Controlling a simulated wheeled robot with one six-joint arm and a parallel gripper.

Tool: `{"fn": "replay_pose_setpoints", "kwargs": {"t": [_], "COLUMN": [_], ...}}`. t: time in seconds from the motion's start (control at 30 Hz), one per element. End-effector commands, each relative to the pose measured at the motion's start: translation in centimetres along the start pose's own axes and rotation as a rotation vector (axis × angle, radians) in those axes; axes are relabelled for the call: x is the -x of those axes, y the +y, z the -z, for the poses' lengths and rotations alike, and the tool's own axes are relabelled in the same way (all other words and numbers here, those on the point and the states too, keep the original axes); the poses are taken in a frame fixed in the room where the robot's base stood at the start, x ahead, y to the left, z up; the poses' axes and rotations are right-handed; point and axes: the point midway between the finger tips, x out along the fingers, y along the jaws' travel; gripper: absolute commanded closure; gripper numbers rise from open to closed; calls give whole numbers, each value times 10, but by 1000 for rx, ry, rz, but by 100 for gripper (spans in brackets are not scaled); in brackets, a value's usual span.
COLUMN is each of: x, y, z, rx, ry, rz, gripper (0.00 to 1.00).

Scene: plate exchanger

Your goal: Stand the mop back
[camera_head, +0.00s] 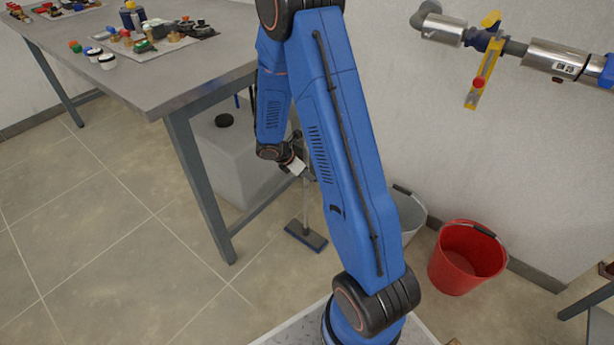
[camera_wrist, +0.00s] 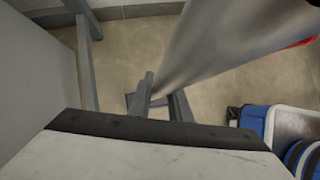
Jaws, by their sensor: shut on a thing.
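The mop has a thin grey handle (camera_head: 306,205) and a flat blue-grey head (camera_head: 306,237). It stands close to upright, its head on or just above the tiled floor beside the table; contact is hard to tell. My gripper (camera_head: 303,170) is shut on the handle, well above the head. The upper handle is partly hidden behind my arm. In the wrist view, the wide grey handle (camera_wrist: 230,45) runs down from the upper right to my gripper fingers (camera_wrist: 163,103).
A grey workbench (camera_head: 150,75) with parts on top stands at left; a pale tank (camera_head: 235,160) sits under it. A grey bucket (camera_head: 408,213) and a red bucket (camera_head: 468,258) stand by the wall at right. Piping (camera_head: 500,45) runs along the wall. The left floor is clear.

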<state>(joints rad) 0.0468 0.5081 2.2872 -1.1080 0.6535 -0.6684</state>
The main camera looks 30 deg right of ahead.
Motion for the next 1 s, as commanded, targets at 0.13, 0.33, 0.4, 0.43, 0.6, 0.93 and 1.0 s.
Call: {"fn": "replay_pose_setpoints", "kwargs": {"t": [0.13,0.33,0.4,0.43,0.6,0.93,1.0], "x": [-4,-4,-4,-5,-5,0,6], "y": [0,0,0,0,0,0,1], "z": [2,2,2,3,3,2,2], "rx": [-2,-2,-1,-1,-1,-2,0], "ry": [-1,-1,-1,-1,0,0,-1], "rz": [-1,-1,-1,-1,0,-1,-2], "gripper": [100,100,100,100,63,63,63]}}
